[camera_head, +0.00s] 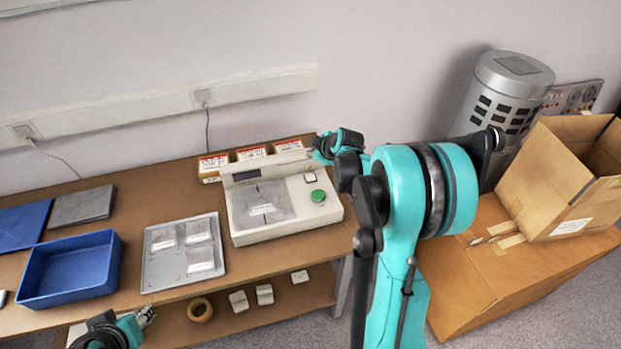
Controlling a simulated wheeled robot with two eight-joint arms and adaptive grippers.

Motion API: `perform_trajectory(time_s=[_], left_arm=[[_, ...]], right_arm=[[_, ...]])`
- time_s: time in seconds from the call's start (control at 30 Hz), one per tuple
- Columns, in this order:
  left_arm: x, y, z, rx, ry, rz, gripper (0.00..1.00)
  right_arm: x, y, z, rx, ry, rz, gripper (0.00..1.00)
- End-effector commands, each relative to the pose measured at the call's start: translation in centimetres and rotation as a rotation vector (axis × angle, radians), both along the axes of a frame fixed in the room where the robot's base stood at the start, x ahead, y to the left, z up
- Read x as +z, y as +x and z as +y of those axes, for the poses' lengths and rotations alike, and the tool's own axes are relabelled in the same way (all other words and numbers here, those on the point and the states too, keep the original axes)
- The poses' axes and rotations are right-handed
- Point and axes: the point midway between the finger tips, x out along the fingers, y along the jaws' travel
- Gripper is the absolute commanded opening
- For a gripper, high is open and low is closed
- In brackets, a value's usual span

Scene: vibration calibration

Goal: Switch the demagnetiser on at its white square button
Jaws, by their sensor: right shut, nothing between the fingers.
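The demagnetiser (279,231) is a pale box on the wooden bench, with a dark grey plate on top and a raised bar at its back. Its white square button (310,178) is near the back right corner, behind a round green button (318,196). My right gripper (318,155) is shut and empty, just behind and above the white button; it seems apart from it. My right arm hides the space to the right. My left gripper (147,316) is low at the bench's front edge, far from the demagnetiser; its fingers are too small to read.
A grey tray (150,281) with several labelled packets and a blue bin (113,268) stand left of the demagnetiser. Labelled boxes (251,153) stand behind it. Cardboard boxes (541,285) and a grey cylinder (513,77) are at right. A tape roll (190,311) lies on the lower shelf.

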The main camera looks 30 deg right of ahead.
Motion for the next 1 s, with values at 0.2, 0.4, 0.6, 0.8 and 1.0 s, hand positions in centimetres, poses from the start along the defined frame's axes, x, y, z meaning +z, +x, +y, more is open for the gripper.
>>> perform_trajectory(time_s=[0.2, 0.4, 0.6, 0.8, 1.0], left_arm=[[-2.2, 0.0, 0.0, 0.0, 0.0, 0.0, 0.4], [-4.5, 0.0, 0.0, 0.0, 0.0, 0.0, 0.4], [-6.0, 0.0, 0.0, 0.0, 0.0, 0.0, 0.4], [-6.2, 0.0, 0.0, 0.0, 0.0, 0.0, 0.4], [-6.1, 0.0, 0.0, 0.0, 0.0, 0.0, 0.4]], right_arm=[[-2.9, 0.0, 0.0, 0.0, 0.0, 0.0, 0.0], [-5.8, 0.0, 0.0, 0.0, 0.0, 0.0, 0.0], [-7.9, 0.0, 0.0, 0.0, 0.0, 0.0, 0.0], [-8.1, 0.0, 0.0, 0.0, 0.0, 0.0, 0.0], [-8.0, 0.0, 0.0, 0.0, 0.0, 0.0, 0.0]])
